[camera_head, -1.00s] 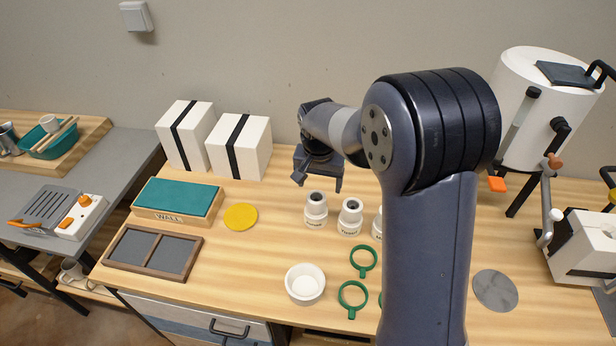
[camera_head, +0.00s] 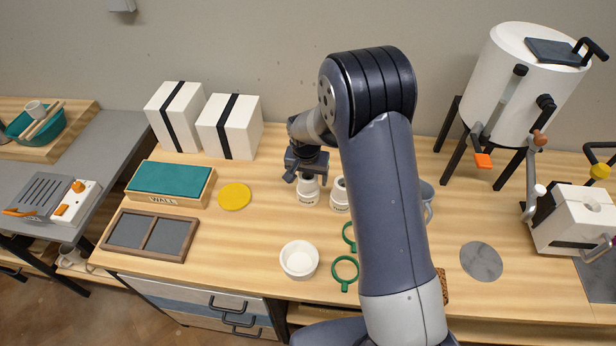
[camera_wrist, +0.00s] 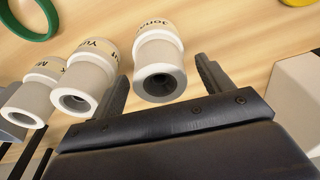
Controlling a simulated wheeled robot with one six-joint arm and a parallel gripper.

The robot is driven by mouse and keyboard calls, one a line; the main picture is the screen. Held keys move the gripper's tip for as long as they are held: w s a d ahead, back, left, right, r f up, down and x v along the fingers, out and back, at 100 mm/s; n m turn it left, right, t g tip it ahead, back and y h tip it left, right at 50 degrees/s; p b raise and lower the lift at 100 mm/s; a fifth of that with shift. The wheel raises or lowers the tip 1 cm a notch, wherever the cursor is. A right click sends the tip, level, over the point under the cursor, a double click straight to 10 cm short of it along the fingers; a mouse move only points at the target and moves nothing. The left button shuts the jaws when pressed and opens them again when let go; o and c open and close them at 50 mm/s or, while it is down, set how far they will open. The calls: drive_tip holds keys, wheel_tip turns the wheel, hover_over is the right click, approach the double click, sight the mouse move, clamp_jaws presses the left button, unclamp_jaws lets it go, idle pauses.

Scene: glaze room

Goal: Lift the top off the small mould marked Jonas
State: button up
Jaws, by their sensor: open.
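My arm hides part of the row in the head view.
The nearer neighbouring mould is close to my left finger in the wrist view. A white bowl (camera_head: 299,260) and green rings (camera_head: 345,269) lie in front. A yellow disc (camera_head: 234,196) and white strapped boxes (camera_head: 229,126) are to the left. A white kiln-like drum (camera_head: 514,85) stands right.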

drive_tip(key=shift+f, duration=0.5)
drive_tip(key=shift+c, duration=0.4)
drive_tip(key=c, duration=1)
wheel_tip(320, 180, up, 10)
drive_tip(key=shift+r+b, duration=0.1)
drive_tip(key=shift+b, duration=0.95)
